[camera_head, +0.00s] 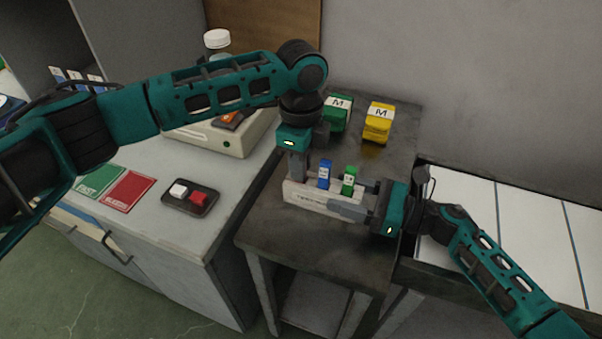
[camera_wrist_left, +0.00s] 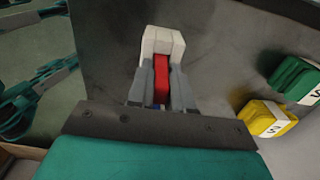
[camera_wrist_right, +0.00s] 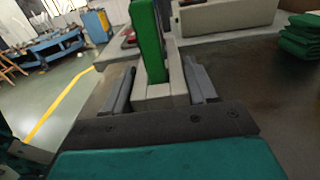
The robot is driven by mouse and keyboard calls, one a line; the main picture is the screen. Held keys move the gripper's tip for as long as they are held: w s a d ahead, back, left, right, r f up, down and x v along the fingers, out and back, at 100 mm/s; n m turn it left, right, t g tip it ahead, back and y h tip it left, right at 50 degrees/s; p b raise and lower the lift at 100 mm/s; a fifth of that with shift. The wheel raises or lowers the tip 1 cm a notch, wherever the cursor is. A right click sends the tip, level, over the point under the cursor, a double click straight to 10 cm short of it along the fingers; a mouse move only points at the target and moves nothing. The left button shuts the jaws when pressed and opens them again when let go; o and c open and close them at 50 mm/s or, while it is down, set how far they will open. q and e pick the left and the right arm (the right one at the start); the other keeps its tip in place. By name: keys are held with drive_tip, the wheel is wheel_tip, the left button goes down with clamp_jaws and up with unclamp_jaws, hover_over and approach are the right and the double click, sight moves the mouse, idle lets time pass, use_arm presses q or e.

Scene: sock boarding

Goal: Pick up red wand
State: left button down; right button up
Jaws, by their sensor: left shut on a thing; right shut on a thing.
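The red wand (camera_wrist_left: 162,80) is between the fingers of my left gripper (camera_head: 297,175), which is shut on it; the head view hides the wand behind the gripper. The white rack (camera_head: 306,199) lies beneath, on the dark table, and its end (camera_wrist_left: 162,41) shows past the red wand in the left wrist view. A blue wand (camera_head: 324,175) and a green wand (camera_head: 349,180) stand upright in the rack. My right gripper (camera_head: 345,203) is shut on the right end of the rack. The green wand (camera_wrist_right: 146,40) rises in front of it in the right wrist view.
A green bundle (camera_head: 338,113) and a yellow bundle (camera_head: 379,122), both marked M, sit at the table's back. On the counter at left are a small switch box (camera_head: 178,205), green (camera_head: 99,181) and red (camera_head: 128,191) cards, and a beige machine (camera_head: 225,138). White panels (camera_head: 525,220) lie at right.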

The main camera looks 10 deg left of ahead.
use_arm(q)
wheel_tip(320, 180, up, 10)
drive_tip(key=shift+r, duration=0.1)
use_arm(e)
drive_tip(key=o, duration=1.3)
drive_tip(key=shift+c, duration=0.2)
drive_tip(key=v, duration=1.2)
use_arm(q)
drive_tip(key=shift+s+d, duration=0.1)
use_arm(e)
drive_tip(key=shift+s+d, duration=0.1)
drive_tip(key=shift+s, duration=0.05)
